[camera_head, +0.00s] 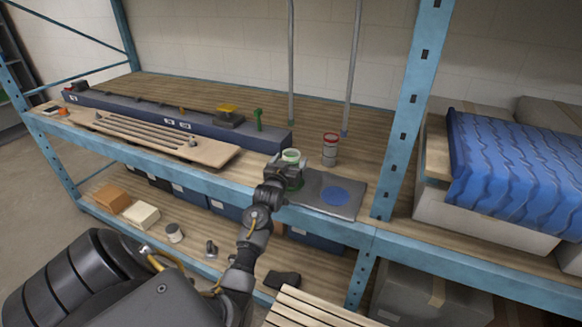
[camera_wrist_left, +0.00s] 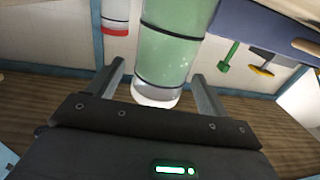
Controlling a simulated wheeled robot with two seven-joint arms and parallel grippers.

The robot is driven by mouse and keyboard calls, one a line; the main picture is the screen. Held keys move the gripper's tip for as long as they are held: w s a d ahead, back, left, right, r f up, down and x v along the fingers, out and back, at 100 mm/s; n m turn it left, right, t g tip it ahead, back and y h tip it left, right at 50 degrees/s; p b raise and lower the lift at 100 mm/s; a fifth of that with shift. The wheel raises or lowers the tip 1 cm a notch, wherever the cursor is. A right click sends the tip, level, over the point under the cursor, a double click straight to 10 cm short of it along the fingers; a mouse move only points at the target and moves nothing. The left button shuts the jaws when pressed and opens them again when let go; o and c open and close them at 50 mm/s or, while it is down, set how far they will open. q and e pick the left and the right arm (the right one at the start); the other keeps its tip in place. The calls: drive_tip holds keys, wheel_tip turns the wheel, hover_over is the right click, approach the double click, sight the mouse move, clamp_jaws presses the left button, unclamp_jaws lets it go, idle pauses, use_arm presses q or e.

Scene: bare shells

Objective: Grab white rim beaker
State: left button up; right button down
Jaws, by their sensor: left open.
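The white rim beaker (camera_head: 291,155) is a pale green cylinder with dark bands and a whitish rim. It is at the shelf's front part, beside the grey mat. My left gripper (camera_head: 288,168) is at it, in front of its lower part in the head view. In the left wrist view the beaker (camera_wrist_left: 172,50) reaches in between the two fingers of my open left gripper (camera_wrist_left: 158,88), with a gap visible on the finger sides. Whether a finger touches it I cannot tell. My right gripper is not in view.
A grey mat (camera_head: 345,207) with a blue disc lies at the shelf edge. A long dark-blue beam (camera_head: 180,121) and a wooden board (camera_head: 160,138) lie left. A blue upright (camera_head: 408,110) stands right.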

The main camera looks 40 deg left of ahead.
use_arm(q)
drive_tip(key=shift+x, duration=0.85)
drive_tip(key=c, duration=1.2)
